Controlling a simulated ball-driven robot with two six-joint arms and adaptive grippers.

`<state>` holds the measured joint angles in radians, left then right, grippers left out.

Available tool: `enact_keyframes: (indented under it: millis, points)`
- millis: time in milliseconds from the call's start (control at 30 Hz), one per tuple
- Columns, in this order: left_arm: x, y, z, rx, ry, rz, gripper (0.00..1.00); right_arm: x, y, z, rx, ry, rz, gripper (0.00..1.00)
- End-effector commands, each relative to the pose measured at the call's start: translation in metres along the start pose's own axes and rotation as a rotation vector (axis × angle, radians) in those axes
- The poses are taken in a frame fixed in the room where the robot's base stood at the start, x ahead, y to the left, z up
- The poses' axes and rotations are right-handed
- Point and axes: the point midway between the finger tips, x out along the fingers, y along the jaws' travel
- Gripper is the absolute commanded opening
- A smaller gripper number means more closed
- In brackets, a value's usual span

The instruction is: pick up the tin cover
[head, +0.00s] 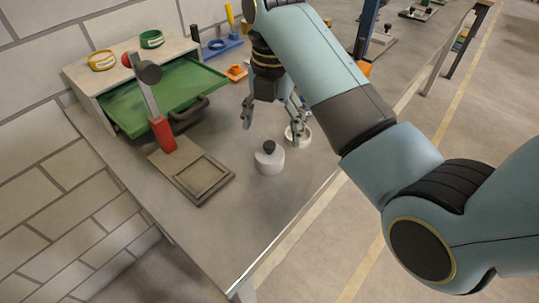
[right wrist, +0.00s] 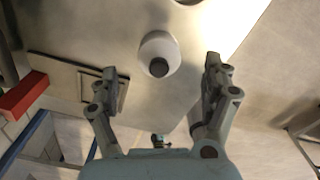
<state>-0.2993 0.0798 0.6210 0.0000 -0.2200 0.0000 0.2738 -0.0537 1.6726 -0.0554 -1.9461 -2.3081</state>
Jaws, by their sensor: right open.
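A white round piece with a black knob on top, which looks like the tin cover (head: 268,164), stands on the grey table. It also shows in the right wrist view (right wrist: 157,45), in the gap between the fingers and beyond their tips. A low, white, round open tin (head: 302,142) stands just behind it to the right, partly covered by a finger in the head view. My right gripper (head: 272,118) is open and empty, above and behind the knobbed piece. It does not appear to touch it. My left gripper is not in view.
A lever stand with a red block (head: 163,134) and a square-framed base (head: 203,180) lie left of the cover. A pulled-out green drawer (head: 170,92) is behind, with green and yellow rings on its cabinet. The table is clear towards its front edge.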

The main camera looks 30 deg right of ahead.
Motion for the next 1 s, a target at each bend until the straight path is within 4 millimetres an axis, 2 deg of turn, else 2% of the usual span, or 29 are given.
enact_keyframes:
  millis: [100,267,533,833,1000]
  points:
    - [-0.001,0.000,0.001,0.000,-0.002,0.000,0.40,0.016,0.000,0.000,0.001,0.001,-0.001,0.82]
    - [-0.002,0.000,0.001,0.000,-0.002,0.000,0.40,0.028,0.000,-0.001,0.002,0.001,-0.001,0.82]
    - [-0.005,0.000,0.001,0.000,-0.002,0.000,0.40,0.068,0.001,-0.004,0.003,0.000,-0.001,0.82]
    - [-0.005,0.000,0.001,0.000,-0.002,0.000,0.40,0.074,0.002,-0.004,0.004,-0.001,0.001,0.82]
    - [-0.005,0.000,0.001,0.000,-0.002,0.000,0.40,0.074,0.002,-0.004,0.004,-0.001,0.001,0.61]
